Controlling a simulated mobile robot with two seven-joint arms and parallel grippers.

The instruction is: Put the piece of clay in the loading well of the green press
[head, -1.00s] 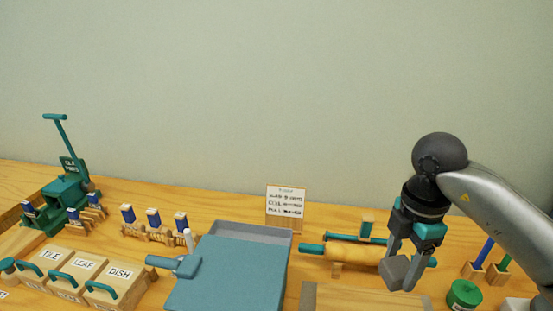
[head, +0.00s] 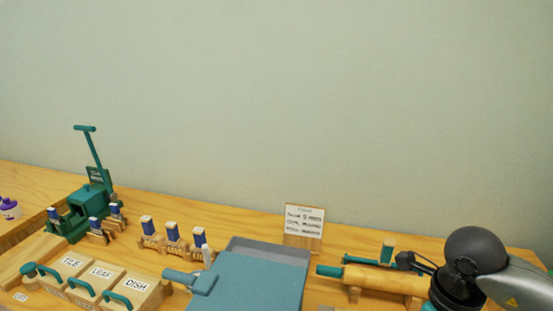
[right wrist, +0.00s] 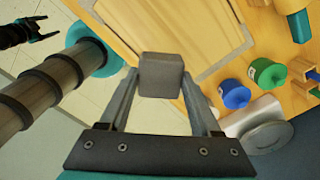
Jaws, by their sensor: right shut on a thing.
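The grey piece of clay (right wrist: 161,75) is a small block. My right gripper (right wrist: 160,78) is shut on it in the right wrist view, one finger on each side. In the head view only that arm's dark wrist shows at the lower right; its fingers and the clay are out of frame. The green press (head: 90,200), with a tall T-shaped lever, stands at the far left of the table, well away from the clay. Its loading well cannot be made out. My left gripper (right wrist: 46,30) shows small at the upper left of the right wrist view, its fingers apart and empty.
Labelled boxes (head: 100,272) with green handles stand in front of the press. Blue-topped stamps (head: 172,232) stand in a row beside it. A blue-green slab (head: 245,285) fills the middle front. A rolling pin (head: 375,281) and a sign card (head: 304,222) are at the right.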

